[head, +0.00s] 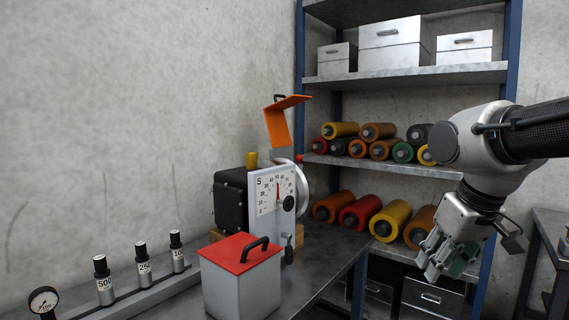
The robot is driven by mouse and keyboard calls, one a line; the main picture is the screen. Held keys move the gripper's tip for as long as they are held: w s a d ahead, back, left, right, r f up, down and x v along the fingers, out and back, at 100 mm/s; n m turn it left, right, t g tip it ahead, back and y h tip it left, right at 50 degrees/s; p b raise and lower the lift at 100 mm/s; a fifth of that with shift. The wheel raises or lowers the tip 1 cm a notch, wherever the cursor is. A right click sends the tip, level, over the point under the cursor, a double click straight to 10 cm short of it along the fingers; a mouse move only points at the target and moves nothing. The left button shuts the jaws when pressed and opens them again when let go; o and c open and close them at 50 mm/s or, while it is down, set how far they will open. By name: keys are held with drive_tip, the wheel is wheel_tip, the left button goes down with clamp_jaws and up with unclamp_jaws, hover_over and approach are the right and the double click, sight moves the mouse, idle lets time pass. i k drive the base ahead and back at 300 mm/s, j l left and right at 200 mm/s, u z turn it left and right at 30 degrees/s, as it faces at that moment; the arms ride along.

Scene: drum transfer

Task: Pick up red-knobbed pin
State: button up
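A small red knob (299,158) shows beside the upper edge of the pale wheel on the dial machine (268,192). It may be the red-knobbed pin; its shaft is hidden or too small to make out. My gripper (447,268) hangs at the right, pointing down and a little left, well apart from the knob and the machine. Its fingers look spread, with greenish pads and nothing visible between them.
A grey box with a red lid (240,255) stands on the bench in front of the machine. Labelled weights (143,265) stand in a row at left. An orange flap (278,125) rises above the machine. A shelf rack (405,75) holds coloured rollers and boxes behind.

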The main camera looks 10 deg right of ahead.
sight(300, 158)
drive_tip(key=i+l+u, duration=0.15)
drive_tip(key=u, duration=0.25)
drive_tip(key=i+l+u, duration=0.15)
drive_tip(key=l+u, duration=0.25)
drive_tip(key=i+l+u, duration=0.15)
drive_tip(key=l, duration=0.3)
drive_tip(key=i+l+u, duration=0.1)
drive_tip(key=l, duration=0.35)
drive_tip(key=i+l+u, duration=0.15)
drive_tip(key=l, duration=0.35)
drive_tip(key=l+u, duration=0.15)
drive_tip(key=l, duration=0.3)
drive_tip(key=i, duration=0.05)
